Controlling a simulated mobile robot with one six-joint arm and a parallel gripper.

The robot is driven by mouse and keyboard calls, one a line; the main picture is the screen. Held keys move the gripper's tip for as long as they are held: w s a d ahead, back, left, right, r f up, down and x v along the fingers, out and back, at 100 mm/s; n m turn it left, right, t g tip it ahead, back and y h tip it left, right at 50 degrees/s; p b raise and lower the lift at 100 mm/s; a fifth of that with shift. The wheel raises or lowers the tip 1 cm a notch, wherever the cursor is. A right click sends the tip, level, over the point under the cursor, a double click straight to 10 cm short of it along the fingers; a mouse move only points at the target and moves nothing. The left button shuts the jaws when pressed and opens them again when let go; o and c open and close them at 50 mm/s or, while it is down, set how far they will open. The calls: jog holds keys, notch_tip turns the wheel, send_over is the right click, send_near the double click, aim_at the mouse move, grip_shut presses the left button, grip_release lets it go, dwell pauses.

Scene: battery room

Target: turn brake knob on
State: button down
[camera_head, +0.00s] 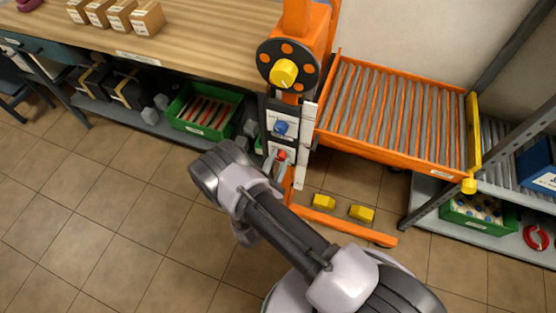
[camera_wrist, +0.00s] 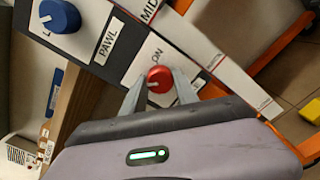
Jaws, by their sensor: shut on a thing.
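The brake knob is a red round knob (camera_wrist: 160,80) on a white plate, with the label "ON" above it in the wrist view. It also shows as a small red spot (camera_head: 281,155) low on the orange post in the head view. My gripper (camera_wrist: 161,91) has its two grey fingers on either side of the red knob and is shut on it. In the head view my gripper (camera_head: 275,163) reaches the post from below. A white pointer line on the knob shows near its lower left, partly between the fingers.
A blue knob (camera_wrist: 60,16) beside a "PAWL" label sits above the red knob; it also shows in the head view (camera_head: 281,127). A yellow knob (camera_head: 284,73) is higher up. An orange roller table (camera_head: 400,154) stands right, a wooden bench (camera_head: 190,40) left. Floor is clear at lower left.

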jog(key=m, duration=0.4)
jog(key=m+p, duration=0.1)
jog(key=m, duration=0.3)
jog(key=shift+m, duration=0.3)
jog(key=m+p, duration=0.1)
jog(key=m, duration=0.3)
jog(key=shift+m+p, duration=0.45)
jog(key=shift+m, duration=1.85)
jog(key=c, duration=0.9)
grip_release()
jog(key=shift+c, duration=0.2)
jog(key=shift+s, duration=0.1)
